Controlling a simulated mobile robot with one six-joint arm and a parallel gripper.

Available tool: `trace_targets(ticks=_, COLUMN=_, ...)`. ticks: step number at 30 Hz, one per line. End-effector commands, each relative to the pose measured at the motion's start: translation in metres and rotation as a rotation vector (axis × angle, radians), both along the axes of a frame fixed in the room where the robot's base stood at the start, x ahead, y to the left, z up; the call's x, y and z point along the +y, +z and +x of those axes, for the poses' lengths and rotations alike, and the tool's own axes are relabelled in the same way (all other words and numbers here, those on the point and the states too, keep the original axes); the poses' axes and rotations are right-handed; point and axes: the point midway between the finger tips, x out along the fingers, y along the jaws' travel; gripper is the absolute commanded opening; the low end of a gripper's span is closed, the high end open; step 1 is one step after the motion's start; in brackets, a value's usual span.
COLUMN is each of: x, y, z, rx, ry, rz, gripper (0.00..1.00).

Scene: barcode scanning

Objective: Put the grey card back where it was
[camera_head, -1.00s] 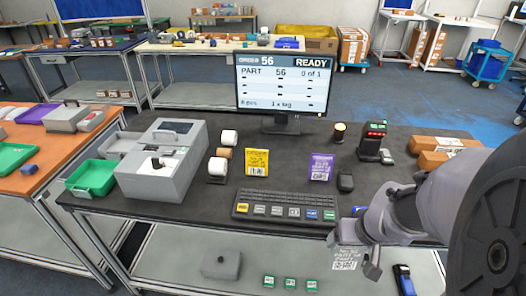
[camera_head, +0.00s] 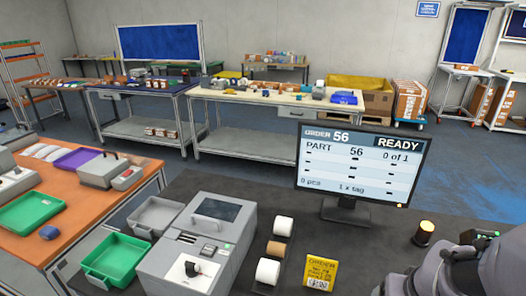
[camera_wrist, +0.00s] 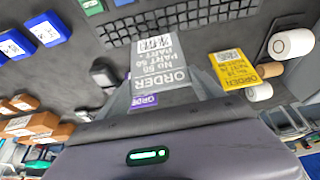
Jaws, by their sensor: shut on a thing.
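In the wrist view my gripper (camera_wrist: 162,84) is shut on the grey card (camera_wrist: 160,62), which has white ORDER and PART lettering and a code label. The card is held above the dark desk top. In the head view only my arm shows at the lower right; the fingers and grey card are out of frame.
A keyboard (camera_wrist: 190,20) lies past the grey card. Blue labelled items (camera_wrist: 45,28) and brown boxes (camera_wrist: 38,126) are at the left in the wrist view. The monitor (camera_head: 361,165), white rolls (camera_head: 268,271) and a grey machine (camera_head: 195,250) stand on the desk.

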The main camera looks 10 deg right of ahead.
Motion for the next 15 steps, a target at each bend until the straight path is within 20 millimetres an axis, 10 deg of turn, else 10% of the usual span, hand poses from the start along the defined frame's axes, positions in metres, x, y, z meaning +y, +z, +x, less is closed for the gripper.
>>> trace_targets(ticks=7, x=0.003, y=-0.009, z=0.076, rx=0.000, ry=0.005, rz=0.000, gripper=0.18)
trace_targets(ticks=15, x=0.004, y=-0.012, z=0.113, rx=-0.001, ry=0.001, rz=0.000, gripper=0.18)
